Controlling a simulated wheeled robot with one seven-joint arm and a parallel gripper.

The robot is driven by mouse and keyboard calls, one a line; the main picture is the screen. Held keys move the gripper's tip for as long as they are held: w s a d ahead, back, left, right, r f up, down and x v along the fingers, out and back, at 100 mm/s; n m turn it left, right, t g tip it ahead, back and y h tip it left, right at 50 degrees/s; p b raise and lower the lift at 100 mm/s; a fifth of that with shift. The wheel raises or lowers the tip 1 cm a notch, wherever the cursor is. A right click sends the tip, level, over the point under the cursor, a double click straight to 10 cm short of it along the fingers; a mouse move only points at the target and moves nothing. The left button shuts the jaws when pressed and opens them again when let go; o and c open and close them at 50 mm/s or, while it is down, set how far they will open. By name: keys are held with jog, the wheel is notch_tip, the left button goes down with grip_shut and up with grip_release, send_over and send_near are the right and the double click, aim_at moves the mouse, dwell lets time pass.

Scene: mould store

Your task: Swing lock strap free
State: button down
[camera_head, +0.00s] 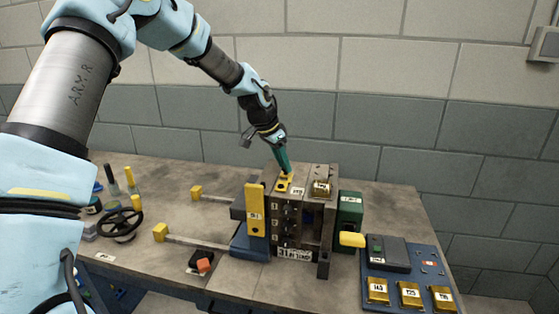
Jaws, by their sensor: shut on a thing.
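The mould (308,212) is a brown metal block standing near the middle of the bench. A yellow strap-like plate (255,215) with a label stands upright on its left side. A second, smaller yellow piece (284,187) lies on its top, towards the left. My gripper (275,142) is above the mould's top left, shut on a teal-handled tool (282,160). The tool points down, and its lower end meets or hides the top yellow piece; I cannot tell whether they touch.
A green block (349,209) and a yellow handle (352,240) are right of the mould. A blue tray (400,297) with yellow blocks lies front right. Two yellow-ended rods (205,241) extend left. A black handwheel (120,224) and bottles stand farther left.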

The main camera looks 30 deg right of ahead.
jog(key=shift+s+d+m, duration=0.1)
jog(key=shift+d+m, duration=0.05)
jog(key=shift+m, duration=0.15)
jog(key=c, duration=0.6)
grip_release()
jog(key=shift+c, duration=0.2)
jog(key=b+v, duration=0.3)
jog(key=v, duration=0.7)
jog(key=shift+r, duration=0.4)
jog(key=s+a+f+n+y, duration=0.1)
jog(key=a+f+n, duration=0.25)
jog(key=a, duration=0.75)
jog(key=s+a+f+n+t+y, duration=0.15)
jog(key=a+n, duration=0.35)
jog(key=a, duration=0.7)
jog(key=s+a+f+n+y, duration=0.1)
jog(key=s+a+f+n, duration=0.2)
jog(key=a, duration=0.8)
jog(key=s+a+f+n, duration=0.1)
jog(key=s+a+n, duration=0.4)
jog(key=a, duration=0.3)
jog(key=shift+s+a+f+y, duration=0.2)
jog(key=shift+s+f+y, duration=0.15)
jog(key=shift+s+y, duration=0.1)
